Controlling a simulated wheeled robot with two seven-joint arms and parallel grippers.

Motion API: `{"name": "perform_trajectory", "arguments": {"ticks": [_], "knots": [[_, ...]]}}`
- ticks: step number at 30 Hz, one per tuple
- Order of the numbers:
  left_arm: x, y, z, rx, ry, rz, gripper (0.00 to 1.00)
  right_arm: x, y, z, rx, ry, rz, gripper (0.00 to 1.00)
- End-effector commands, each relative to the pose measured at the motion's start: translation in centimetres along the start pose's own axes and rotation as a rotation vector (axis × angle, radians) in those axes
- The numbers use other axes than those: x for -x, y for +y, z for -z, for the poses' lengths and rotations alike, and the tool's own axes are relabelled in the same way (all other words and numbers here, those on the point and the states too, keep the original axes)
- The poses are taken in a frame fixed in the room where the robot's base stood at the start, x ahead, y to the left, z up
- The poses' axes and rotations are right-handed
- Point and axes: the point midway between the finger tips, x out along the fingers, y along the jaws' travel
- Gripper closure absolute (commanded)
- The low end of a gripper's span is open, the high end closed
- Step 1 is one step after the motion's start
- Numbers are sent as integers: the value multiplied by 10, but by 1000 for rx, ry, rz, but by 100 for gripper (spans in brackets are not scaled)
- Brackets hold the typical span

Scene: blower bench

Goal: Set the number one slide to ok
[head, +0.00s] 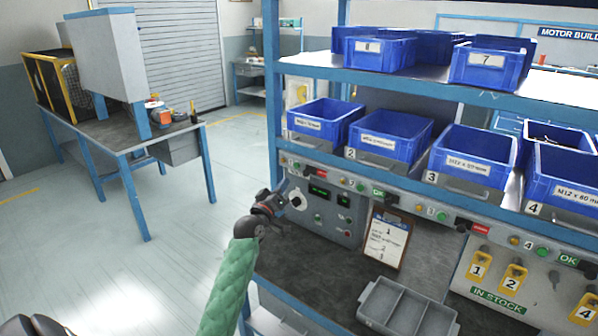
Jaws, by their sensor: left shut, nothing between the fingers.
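The rail under the lower row of blue bins carries small lamps and slide labels. The slide nearest the left end, under bin one, shows a red label (320,175); its lettering is too small to read. The slide after it shows a green OK label (378,192). My left gripper (283,187) is shut and empty, at the left end of the bench, below and left of the red label and apart from it. It partly covers the left edge of the grey control panel (325,207). My right gripper is out of view.
Blue bins (388,135) stand on the shelf above the rail. A blue upright (271,100) rises just behind my left gripper. A clipboard (387,238), a grey tray (405,308) and yellow numbered tags (511,277) are to the right. The dark bench top in front is mostly clear.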

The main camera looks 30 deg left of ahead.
Motion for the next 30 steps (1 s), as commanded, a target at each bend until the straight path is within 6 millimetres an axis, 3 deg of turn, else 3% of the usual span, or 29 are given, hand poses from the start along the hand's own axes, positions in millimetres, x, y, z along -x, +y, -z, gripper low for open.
{"name": "perform_trajectory", "arguments": {"ticks": [5,20,24,30], "knots": [[-6,-1,18,23,47,-9,100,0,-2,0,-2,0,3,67],[-14,0,20,23,46,-9,100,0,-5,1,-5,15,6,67],[-30,1,22,21,46,-9,100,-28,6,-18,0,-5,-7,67],[-60,1,23,23,46,-9,100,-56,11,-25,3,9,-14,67]]}}
